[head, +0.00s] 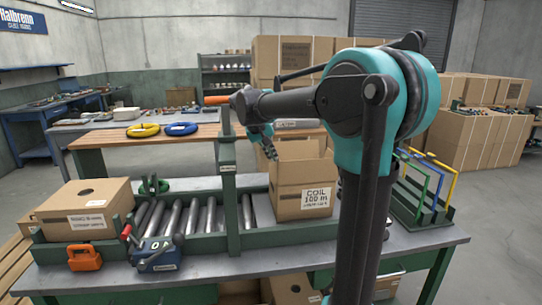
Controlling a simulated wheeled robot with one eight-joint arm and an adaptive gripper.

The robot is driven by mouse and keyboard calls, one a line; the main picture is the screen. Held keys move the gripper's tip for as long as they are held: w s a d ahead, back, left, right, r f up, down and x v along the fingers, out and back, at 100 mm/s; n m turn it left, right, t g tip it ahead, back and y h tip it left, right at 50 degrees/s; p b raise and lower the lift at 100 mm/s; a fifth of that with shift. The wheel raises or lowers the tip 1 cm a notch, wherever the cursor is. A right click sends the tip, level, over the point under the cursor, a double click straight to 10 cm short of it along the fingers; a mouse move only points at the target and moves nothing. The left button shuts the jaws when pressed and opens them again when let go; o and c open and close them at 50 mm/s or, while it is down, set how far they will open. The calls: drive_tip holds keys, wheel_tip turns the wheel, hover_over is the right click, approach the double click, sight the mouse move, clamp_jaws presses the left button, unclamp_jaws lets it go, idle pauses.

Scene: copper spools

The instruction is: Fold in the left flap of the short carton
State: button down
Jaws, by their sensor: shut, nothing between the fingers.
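An open brown carton (288,203) with a white "COIL 100 m" label stands upright on the workbench, at the right end of the roller conveyor. Its upper part stands above the label, with a flap (298,150) raised at the back. My gripper (271,155) is small in the head view, at the carton's upper left edge, with its fingers pointing down. It is shut and empty. I cannot tell whether it touches the left flap. The left flap is not clearly visible, and my arm covers part of the carton's right side.
A closed carton (85,206) sits at the conveyor's left end. A green post (228,165) rises left of my gripper. An orange tool (84,258) and a blue device (156,255) lie in front. Colored frames (428,185) stand right of the carton.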

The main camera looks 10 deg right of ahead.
drive_tip(key=shift+d, duration=0.1)
drive_tip(key=shift+d, duration=0.2)
drive_tip(key=shift+d+y, duration=0.2)
drive_tip(key=shift+y, duration=0.3)
drive_tip(key=d+f+m+y, duration=0.2)
drive_tip(key=d+f+y, duration=0.3)
drive_tip(key=y, duration=0.6)
drive_tip(key=shift+d+f, duration=0.2)
drive_tip(key=shift+d, duration=1)
drive_tip(key=shift+a, duration=0.15)
